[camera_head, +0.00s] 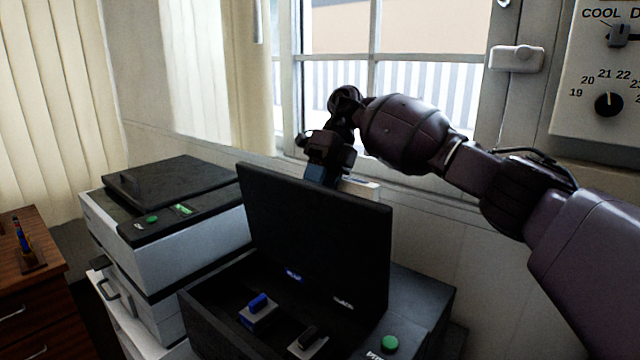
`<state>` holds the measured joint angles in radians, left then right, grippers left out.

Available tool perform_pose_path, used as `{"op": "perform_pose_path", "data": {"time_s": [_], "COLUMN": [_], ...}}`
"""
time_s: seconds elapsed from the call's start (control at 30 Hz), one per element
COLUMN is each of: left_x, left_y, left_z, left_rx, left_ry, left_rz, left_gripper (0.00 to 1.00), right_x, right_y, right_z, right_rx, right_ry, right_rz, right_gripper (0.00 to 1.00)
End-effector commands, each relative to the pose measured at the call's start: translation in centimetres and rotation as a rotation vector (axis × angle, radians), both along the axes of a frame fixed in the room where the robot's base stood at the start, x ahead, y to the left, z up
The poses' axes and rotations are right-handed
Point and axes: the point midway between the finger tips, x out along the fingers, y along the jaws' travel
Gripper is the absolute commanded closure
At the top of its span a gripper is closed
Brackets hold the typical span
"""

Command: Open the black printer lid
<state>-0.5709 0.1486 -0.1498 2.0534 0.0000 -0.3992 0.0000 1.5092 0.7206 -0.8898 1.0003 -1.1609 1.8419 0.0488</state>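The black printer (422,306) stands at the bottom centre with a green button on its front right. Its black lid (315,240) stands raised, close to upright, and the inside of the printer is exposed. A blue-topped block (259,309) and a black-topped block (308,340) show inside. My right arm reaches in from the right, and my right gripper (322,172) is just behind the lid's top edge. Its fingertips are hidden by the lid, so I cannot tell whether it touches the lid or is open. My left gripper is not in view.
A white printer (190,255) with a shut dark lid (170,182) stands close on the left. A wooden cabinet (28,290) is at the far left. A window (420,90) and its sill are behind my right arm. A dial panel (600,80) hangs at the upper right.

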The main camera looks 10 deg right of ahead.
Motion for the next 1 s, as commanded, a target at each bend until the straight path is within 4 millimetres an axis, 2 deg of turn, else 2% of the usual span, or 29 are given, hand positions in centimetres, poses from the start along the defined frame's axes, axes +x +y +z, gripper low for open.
{"op": "perform_pose_path", "data": {"time_s": [0.23, 0.63, 1.0], "left_x": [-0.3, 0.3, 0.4], "left_y": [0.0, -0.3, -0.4], "left_z": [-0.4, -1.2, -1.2], "left_rx": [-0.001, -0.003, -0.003], "left_ry": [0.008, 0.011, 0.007], "left_rz": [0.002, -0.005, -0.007], "left_gripper": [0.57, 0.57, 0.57], "right_x": [0.7, 3.2, 3.8], "right_y": [-0.7, -3.8, -4.6], "right_z": [1.5, 6.6, 8.3], "right_rx": [0.002, 0.001, -0.003], "right_ry": [-0.003, 0.002, 0.003], "right_rz": [-0.002, -0.002, 0.001], "right_gripper": [0.62, 0.62, 0.62]}}
